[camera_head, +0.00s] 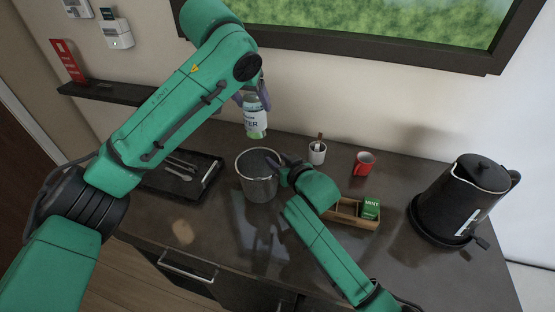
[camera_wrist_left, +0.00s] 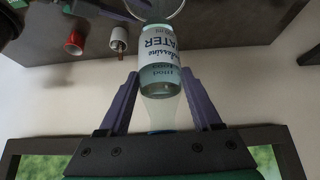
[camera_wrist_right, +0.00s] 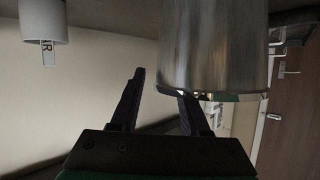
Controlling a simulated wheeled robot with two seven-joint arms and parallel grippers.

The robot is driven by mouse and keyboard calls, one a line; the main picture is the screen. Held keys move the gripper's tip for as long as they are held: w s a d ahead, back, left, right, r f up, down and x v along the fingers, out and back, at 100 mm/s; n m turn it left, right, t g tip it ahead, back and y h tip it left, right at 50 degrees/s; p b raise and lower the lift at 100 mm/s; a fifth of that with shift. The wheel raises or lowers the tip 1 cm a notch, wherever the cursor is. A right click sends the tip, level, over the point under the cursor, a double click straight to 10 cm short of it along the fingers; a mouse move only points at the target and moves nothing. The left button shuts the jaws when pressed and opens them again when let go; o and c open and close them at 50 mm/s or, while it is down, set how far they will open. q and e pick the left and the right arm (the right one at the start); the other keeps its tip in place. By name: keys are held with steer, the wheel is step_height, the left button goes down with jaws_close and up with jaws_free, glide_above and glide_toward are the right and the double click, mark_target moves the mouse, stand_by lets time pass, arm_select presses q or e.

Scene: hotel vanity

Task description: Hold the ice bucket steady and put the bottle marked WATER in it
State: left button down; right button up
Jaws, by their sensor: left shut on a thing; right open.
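My left gripper (camera_head: 254,96) is shut on the bottle marked WATER (camera_head: 255,122), a clear bottle with a white label. It holds the bottle above the counter, behind and above the ice bucket. In the left wrist view the bottle (camera_wrist_left: 160,55) sits between both fingers. The metal ice bucket (camera_head: 258,181) stands upright on the counter, its mouth open. My right gripper (camera_head: 279,163) is open at the bucket's right rim. In the right wrist view one finger overlaps the rim of the bucket (camera_wrist_right: 213,45) and the other is apart from it; contact cannot be told.
A black tray (camera_head: 207,183) with cutlery lies left of the bucket. A white cup with stirrers (camera_head: 317,153), a red mug (camera_head: 363,163) and a wooden box with a green MINT packet (camera_head: 370,208) stand to the right. A black kettle (camera_head: 455,198) is at far right.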

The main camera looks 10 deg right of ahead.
steer(key=shift+w+a+f, duration=0.1)
steer(key=shift+w+a, duration=0.1)
steer(key=shift+w, duration=0.1)
jaws_close()
steer(key=shift+s+f, duration=0.1)
steer(key=shift+f, duration=0.1)
stand_by(1.1)
